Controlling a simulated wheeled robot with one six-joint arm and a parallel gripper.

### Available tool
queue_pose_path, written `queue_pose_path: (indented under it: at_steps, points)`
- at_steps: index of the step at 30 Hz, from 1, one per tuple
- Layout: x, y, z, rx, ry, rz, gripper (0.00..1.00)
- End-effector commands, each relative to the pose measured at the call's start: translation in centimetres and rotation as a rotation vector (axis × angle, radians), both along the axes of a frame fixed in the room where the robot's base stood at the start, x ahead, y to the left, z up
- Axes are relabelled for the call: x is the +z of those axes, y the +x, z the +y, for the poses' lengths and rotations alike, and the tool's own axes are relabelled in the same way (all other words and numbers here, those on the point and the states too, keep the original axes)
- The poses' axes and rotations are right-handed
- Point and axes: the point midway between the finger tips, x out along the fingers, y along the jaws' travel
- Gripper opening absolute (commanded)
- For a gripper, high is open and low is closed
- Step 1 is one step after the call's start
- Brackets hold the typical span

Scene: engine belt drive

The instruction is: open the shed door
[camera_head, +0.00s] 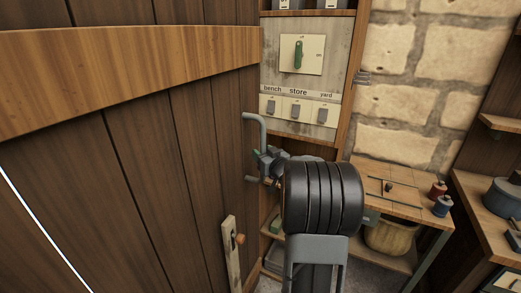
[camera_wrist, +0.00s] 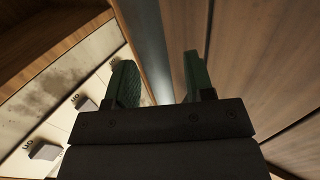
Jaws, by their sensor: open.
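The shed door (camera_head: 150,150) is dark vertical planks with a lighter cross board, filling the left of the head view. It also fills the right of the wrist view (camera_wrist: 265,50). A grey bar handle (camera_head: 263,132) stands out from the door's right edge. My gripper (camera_head: 262,160) is at the handle's lower part, partly hidden behind my black wrist. In the wrist view my two green fingers (camera_wrist: 160,75) are apart, and a grey-blue bar (camera_wrist: 150,40), apparently the handle, runs between them. I cannot tell whether they touch it.
A wooden strip with a round knob (camera_head: 238,239) is low on the door. Right of the door are a switch panel (camera_head: 301,75) with a green lever (camera_head: 298,54) and several small switches. A workbench (camera_head: 390,185) and side shelves stand at the right by a stone wall.

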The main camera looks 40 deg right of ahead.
Motion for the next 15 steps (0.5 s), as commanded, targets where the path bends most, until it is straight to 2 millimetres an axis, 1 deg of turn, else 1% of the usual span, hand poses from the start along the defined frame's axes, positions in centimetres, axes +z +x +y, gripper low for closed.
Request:
queue_pose_path:
  at_steps: [1,3,6,15]
  points:
    - [0.1,0.6,-0.1,0.001,0.000,0.000,0.48]
    - [0.1,1.3,-0.1,0.001,0.001,0.000,0.48]
    - [0.0,1.9,-0.2,0.000,0.001,0.001,0.48]
    - [0.0,2.4,-0.3,-0.001,0.000,0.000,0.48]
